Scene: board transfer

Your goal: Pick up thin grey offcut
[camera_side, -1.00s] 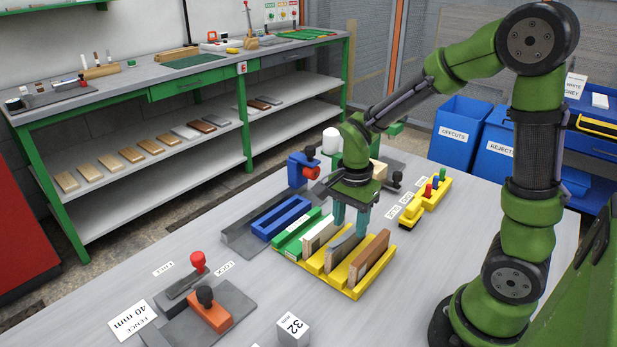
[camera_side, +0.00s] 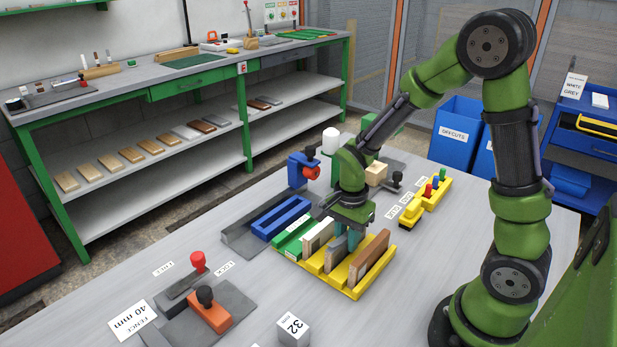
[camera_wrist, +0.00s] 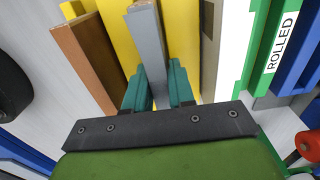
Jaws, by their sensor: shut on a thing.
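The thin grey offcut (camera_wrist: 149,45) stands on edge in a slot of the yellow rack (camera_side: 355,293), between a brown board and a pale board. In the wrist view it runs up between the two teal fingers of my gripper (camera_wrist: 158,86), which are shut on it. In the side view my gripper (camera_side: 345,243) is down at the rack, and its fingers and palm hide most of the offcut. The offcut still sits within the rack.
The brown board (camera_side: 371,258) stands close on one side and the pale board (camera_side: 318,236) on the other. A green holder (camera_wrist: 265,50) labelled ROLLED and a blue tray (camera_side: 281,218) lie beyond.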

